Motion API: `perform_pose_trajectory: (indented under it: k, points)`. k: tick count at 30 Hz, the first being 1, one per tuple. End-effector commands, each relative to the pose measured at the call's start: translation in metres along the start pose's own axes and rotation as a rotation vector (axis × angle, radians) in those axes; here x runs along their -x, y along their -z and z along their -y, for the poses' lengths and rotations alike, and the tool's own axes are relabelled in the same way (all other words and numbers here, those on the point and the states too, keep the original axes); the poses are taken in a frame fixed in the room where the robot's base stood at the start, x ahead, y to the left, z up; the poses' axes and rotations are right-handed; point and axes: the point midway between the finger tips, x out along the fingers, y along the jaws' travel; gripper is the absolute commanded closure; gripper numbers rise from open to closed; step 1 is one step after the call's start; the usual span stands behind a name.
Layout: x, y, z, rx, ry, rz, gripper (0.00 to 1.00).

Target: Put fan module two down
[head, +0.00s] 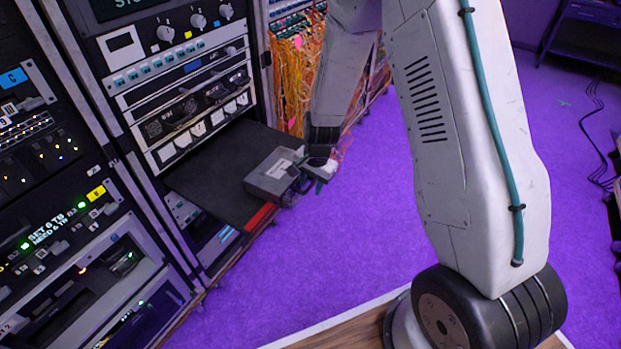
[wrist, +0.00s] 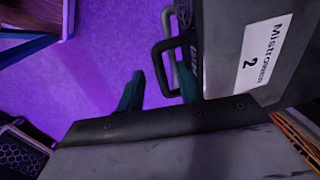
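Fan module two is a grey box (head: 275,174) at the right end of the dark pull-out shelf (head: 222,172) in the head view. It looks level, but I cannot tell whether its full weight rests on the shelf. In the wrist view its side (wrist: 225,45) carries a white label with a 2, and its black loop handle (wrist: 158,68) faces my gripper (wrist: 159,78). My teal fingers stand apart on either side of the handle, with purple floor visible between the left finger and the handle. In the head view my gripper (head: 318,170) is at the module's right end.
Orange cables (head: 297,75) hang in the bay behind. Another rack (head: 50,180) stands at the left. Purple floor (head: 330,250) is clear in front.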

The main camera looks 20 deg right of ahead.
Motion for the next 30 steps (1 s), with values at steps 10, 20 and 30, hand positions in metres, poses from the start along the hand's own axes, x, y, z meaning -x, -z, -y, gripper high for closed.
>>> perform_pose_trajectory:
  k: [10, 20, 30]
  points:
    - [0.0, -0.001, 0.001, 0.001, 0.001, 0.0, 0.89]
    - [-0.001, 0.0, 0.002, -0.001, 0.0, 0.0, 1.0]
    - [-0.003, -0.005, 0.024, -0.003, 0.002, -0.001, 1.0]
